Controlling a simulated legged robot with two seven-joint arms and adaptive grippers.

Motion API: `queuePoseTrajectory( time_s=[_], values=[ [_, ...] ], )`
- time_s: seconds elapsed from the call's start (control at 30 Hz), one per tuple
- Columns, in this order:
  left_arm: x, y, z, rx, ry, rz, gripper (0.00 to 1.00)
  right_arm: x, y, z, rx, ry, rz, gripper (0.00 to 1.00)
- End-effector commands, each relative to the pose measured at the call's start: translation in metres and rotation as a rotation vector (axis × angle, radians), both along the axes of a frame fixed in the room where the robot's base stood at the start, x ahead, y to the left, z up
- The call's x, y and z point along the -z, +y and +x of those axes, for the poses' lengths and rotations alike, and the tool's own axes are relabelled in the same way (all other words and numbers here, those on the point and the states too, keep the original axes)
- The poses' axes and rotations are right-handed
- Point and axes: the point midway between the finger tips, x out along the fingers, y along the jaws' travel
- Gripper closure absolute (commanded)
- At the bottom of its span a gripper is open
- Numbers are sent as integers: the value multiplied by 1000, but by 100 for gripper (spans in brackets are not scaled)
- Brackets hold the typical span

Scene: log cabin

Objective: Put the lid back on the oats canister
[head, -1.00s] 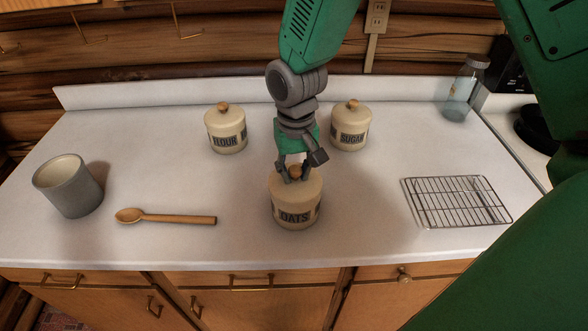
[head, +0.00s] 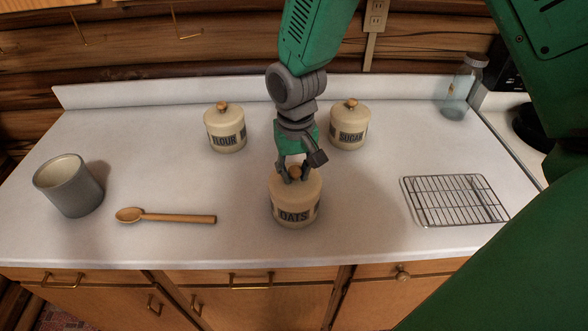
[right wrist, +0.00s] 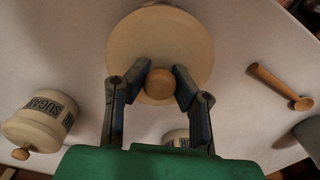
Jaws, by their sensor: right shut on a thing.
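The oats canister (head: 294,215) stands upright near the front middle of the counter, with its cream lid (head: 310,184) on top of it. The lid has a round wooden knob (head: 296,171). My right gripper (head: 294,176) reaches down from above and is shut on this knob. The right wrist view shows the knob (right wrist: 159,83) between the two fingers, with the lid (right wrist: 160,40) around it hiding the canister below. I cannot tell whether the lid is fully seated. My left gripper is not in view.
The flour canister (head: 226,130) and sugar canister (head: 349,127) stand behind, both lidded. A grey crock (head: 70,187) and wooden spoon (head: 165,216) are at the left. A wire rack (head: 455,201) and glass jar (head: 463,90) are at the right. Bare counter lies between them.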

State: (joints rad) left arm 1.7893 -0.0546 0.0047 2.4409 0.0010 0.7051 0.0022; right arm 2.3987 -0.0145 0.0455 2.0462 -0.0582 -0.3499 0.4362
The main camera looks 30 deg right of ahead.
Motion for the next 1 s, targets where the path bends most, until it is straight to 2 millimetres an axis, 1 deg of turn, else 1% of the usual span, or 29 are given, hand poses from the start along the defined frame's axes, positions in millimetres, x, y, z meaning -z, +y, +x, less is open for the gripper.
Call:
queuePoseTrajectory(
  time_s=[0.33, 0.7, 1.0],
  values=[
    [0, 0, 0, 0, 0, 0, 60, 0, 0, 0, 0, 0, 0, 100],
    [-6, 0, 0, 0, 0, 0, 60, 0, 0, 0, 0, -1, 0, 100],
    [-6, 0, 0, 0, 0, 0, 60, 1, 0, 0, 0, -1, 0, 100]
  ],
)
